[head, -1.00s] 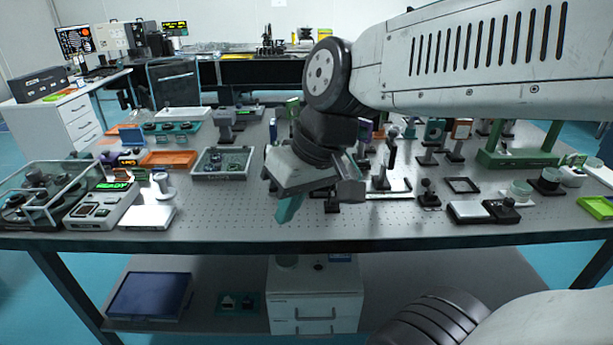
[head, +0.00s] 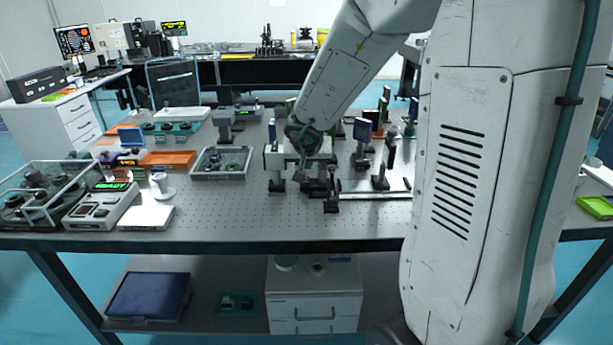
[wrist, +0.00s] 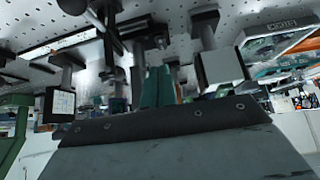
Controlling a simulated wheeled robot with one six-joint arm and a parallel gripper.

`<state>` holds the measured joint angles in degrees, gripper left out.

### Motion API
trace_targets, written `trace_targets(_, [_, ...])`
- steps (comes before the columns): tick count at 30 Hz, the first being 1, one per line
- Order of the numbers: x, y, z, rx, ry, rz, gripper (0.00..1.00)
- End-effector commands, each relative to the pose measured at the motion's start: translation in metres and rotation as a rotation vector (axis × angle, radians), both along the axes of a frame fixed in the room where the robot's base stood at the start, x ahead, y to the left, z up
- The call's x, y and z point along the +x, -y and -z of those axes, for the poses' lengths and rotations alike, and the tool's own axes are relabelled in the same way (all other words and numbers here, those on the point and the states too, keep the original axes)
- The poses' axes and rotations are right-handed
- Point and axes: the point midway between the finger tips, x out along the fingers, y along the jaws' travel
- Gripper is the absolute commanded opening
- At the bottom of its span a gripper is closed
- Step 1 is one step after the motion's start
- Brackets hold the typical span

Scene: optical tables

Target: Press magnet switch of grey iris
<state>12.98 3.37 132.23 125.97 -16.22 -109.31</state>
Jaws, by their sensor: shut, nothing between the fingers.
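My gripper (wrist: 158,88) shows in the wrist view with its teal fingers together and nothing between them. It is low among posts and mounts on the optical table (head: 230,215). In the head view my wrist hides much of this spot, and the fingertips are hard to make out. I cannot tell for sure which part is the grey iris or its magnet switch. A pale block on a dark post (wrist: 221,68) stands just right of the fingers in the wrist view, apart from them. A pale mount on a post (head: 276,163) stands left of my wrist in the head view.
A white-labelled square mount (wrist: 60,104) stands left in the wrist view, which looks upside down. In the head view a grey tray (head: 221,176) stands left of my wrist, and a purple-faced mount (head: 362,130) stands right. The table's front strip is mostly clear.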

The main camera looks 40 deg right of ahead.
Motion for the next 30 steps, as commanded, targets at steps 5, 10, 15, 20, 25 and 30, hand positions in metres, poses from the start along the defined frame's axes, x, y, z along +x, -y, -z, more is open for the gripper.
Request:
trace_targets(5, [0.0,0.0,-0.001,0.0,0.003,-0.001,0.0])
trace_targets(10, [0.004,0.002,0.005,0.0,0.002,-0.002,0.0])
trace_targets(15, [0.016,0.01,0.025,0.001,0.0,-0.004,0.0])
trace_targets(20, [0.029,0.019,0.046,0.001,0.001,-0.003,0.0])
trace_targets(25, [0.04,0.027,0.064,0.002,0.002,-0.003,0.0])
trace_targets(30, [0.047,0.032,0.075,0.001,0.003,-0.005,0.0])
